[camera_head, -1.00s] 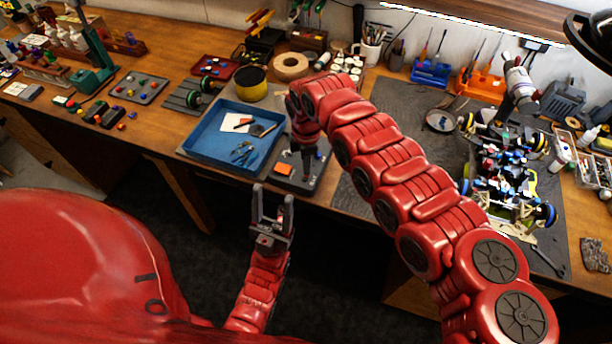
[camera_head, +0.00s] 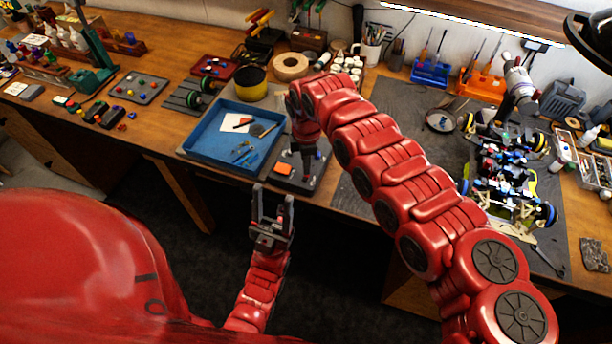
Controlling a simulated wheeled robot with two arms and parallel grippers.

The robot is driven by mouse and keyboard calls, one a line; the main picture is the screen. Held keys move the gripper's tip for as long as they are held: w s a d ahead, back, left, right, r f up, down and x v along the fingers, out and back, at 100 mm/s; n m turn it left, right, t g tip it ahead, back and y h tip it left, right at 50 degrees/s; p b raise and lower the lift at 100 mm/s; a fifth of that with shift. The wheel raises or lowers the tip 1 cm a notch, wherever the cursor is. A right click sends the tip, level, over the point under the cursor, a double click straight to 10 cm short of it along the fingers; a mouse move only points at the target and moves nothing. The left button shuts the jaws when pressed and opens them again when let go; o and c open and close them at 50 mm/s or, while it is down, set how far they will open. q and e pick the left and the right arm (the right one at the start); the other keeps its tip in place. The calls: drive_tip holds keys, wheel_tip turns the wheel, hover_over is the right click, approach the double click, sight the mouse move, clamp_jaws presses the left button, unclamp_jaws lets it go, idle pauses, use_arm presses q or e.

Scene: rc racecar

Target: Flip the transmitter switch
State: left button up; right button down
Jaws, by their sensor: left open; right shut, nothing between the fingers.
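The transmitter (camera_head: 284,183) appears to be the dark box with an orange patch at the bench's front edge, right of the blue tray. Its switch is too small to make out and may be hidden behind my gripper. My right gripper (camera_head: 307,176) is shut and empty, pointing down over the right part of this box; I cannot tell whether it touches it. My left gripper (camera_head: 272,192) is open and empty, fingers up, in front of the bench edge and below the box.
A blue tray (camera_head: 190,147) with pliers and small tools lies left of the box. The RC car (camera_head: 505,170) stands on a dark mat (camera_head: 400,100) at the right. A yellow-black bowl (camera_head: 250,83) and tape roll (camera_head: 291,66) stand behind. My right arm covers the bench middle.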

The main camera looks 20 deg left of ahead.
drive_tip(key=shift+f+b, duration=0.8)
drive_tip(key=shift+f, duration=0.2)
idle(0.4)
drive_tip(key=shift+s+r, duration=0.1)
drive_tip(key=shift+r+p, duration=0.35)
drive_tip(key=shift+r, duration=0.55)
drive_tip(key=shift+r+p, duration=0.3)
drive_tip(key=shift+r, duration=2.25)
